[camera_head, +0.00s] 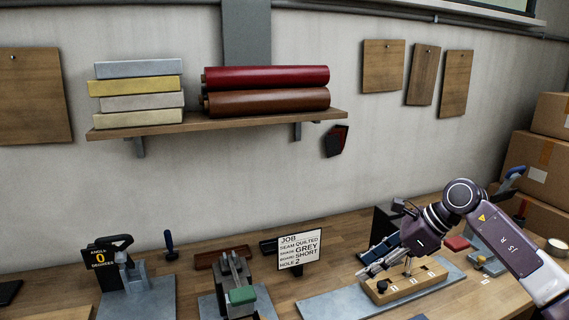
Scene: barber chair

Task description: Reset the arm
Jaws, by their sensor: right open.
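My right arm (511,241) comes in from the right, and its gripper (368,262) points left and down over the workbench. The gripper is open, and I see nothing held between its fingers. It hovers in front of or just above a wooden block (432,277) with numbered holes and dark pegs. I cannot tell whether the fingers touch the block, and they hide part of it. My left gripper is not in view.
A clamp with a green pad (242,295) and an angle stand (123,268) reading 0 are to the left. A shelf (218,121) holds rolls and boxes. Cartons (540,165) stand at right.

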